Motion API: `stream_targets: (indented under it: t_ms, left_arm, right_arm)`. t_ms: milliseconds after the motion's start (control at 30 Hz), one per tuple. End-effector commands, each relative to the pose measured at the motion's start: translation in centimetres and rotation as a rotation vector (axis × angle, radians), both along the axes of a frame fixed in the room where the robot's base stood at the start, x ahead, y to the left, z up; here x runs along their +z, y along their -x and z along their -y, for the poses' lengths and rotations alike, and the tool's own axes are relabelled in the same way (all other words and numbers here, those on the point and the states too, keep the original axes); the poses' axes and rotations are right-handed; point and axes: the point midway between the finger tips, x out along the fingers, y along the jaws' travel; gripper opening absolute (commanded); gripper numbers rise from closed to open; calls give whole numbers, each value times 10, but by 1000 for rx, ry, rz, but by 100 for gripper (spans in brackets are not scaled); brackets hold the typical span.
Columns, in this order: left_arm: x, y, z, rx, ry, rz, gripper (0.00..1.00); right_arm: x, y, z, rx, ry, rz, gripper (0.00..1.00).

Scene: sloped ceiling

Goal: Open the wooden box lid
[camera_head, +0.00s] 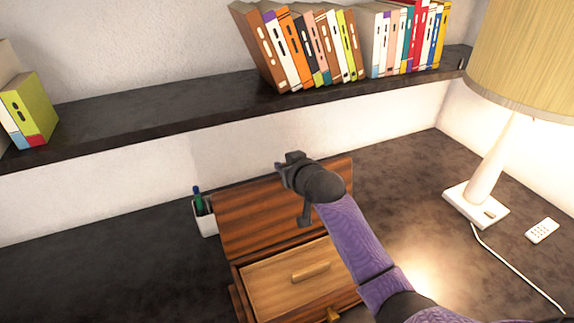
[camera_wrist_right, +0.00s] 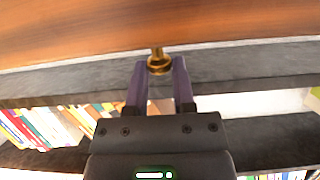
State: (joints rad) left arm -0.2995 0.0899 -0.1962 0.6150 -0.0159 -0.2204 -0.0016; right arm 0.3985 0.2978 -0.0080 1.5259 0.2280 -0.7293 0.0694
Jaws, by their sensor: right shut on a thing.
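The wooden box (camera_head: 240,299) stands on the dark desk in the head view. Its striped brown lid (camera_head: 243,222) is raised and stands steeply at the back of the box. A lighter inner panel with a bar handle (camera_head: 311,272) is exposed below it. My right gripper (camera_head: 282,173) is at the lid's upper edge; its fingertips are hard to make out there. In the right wrist view, its purple fingers (camera_wrist_right: 159,78) are shut around a brass clasp (camera_wrist_right: 159,64) at the edge of the wooden lid (camera_wrist_right: 90,32). My left gripper is not in view.
A white pen cup (camera_head: 206,219) stands just left of the lid. A shelf (camera_head: 160,112) with books (camera_head: 300,48) runs along the wall behind. The desk at left is clear.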

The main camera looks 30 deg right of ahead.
Motion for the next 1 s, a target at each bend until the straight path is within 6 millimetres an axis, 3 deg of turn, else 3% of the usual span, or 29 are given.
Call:
stream_targets:
  t_ms: [400,1000]
  left_arm:
    - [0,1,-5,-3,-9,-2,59]
    - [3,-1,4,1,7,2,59]
  right_arm:
    - [0,0,0,0,0,0,0]
    - [1,4,0,0,1,16,0]
